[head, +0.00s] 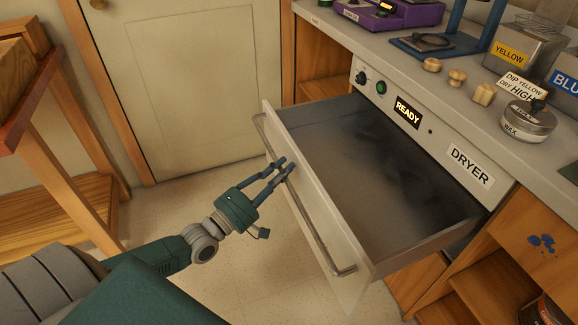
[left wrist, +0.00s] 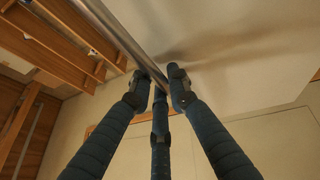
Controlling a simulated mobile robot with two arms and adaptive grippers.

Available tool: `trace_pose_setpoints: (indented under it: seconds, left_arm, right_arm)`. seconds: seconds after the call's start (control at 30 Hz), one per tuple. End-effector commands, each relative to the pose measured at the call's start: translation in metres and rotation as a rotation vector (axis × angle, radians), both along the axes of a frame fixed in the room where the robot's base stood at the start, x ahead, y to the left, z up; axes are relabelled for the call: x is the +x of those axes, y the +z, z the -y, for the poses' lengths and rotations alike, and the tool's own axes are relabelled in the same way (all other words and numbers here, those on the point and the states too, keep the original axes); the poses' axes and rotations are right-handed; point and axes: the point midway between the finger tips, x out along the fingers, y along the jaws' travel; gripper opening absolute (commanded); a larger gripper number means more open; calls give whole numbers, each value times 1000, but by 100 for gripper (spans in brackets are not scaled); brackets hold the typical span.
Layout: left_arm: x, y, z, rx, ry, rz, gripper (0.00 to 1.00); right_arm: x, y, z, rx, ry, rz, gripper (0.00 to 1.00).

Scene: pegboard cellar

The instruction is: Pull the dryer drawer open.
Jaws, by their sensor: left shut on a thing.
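The dryer drawer (head: 318,192) stands well out from the dryer front (head: 430,128) in the head view, and its inside looks empty. A metal bar handle (head: 316,237) runs along the drawer's pale front. My left gripper (head: 284,167) is shut on this handle, near its middle. In the left wrist view the handle (left wrist: 118,36) runs from the upper left to the blue fingers (left wrist: 162,80), which close around it. The fingers hide a short part of the bar. My right gripper is not in view.
The counter above holds a purple device (head: 390,14), wooden knobs (head: 457,77), a wax tin (head: 528,120) and labelled containers. A lit READY display (head: 407,112) is on the dryer panel. A wooden bench (head: 45,150) stands at left. Floor (head: 215,185) before the drawer is clear.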

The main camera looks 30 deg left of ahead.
Motion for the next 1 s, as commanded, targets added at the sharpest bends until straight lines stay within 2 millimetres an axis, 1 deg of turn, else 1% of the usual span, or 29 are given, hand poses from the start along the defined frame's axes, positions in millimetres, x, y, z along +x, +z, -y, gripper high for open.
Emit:
trace_pose_setpoints:
  seconds: [0.3, 0.33, 0.4, 0.43, 0.67, 0.77, 0.87, 0.97, 1.0]
  left_arm:
    - [-1, -2, 1, -2, -2, -4, 0]
    - [-1, -2, 1, -2, -2, -4, 21]
    - [-1, -2, 1, -1, -2, -4, 34]
    - [-1, -2, 1, -1, -2, -4, 37]
    - [0, -1, 0, 0, 0, -2, 37]
    - [-3, -2, -1, 0, 0, -3, 37]
    - [-13, -5, -3, 1, -1, -6, 37]
    - [-29, -8, -7, 1, -2, -7, 37]
    - [-38, -10, -9, 2, -2, -8, 37]
  right_arm:
    - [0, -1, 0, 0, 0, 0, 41]
    - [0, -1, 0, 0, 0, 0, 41]
    - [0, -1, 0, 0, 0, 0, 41]
    - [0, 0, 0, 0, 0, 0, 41]
    - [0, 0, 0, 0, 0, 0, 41]
    - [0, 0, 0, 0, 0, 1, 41]
    - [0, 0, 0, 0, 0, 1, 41]
    - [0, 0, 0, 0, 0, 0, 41]
    - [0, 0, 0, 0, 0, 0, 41]
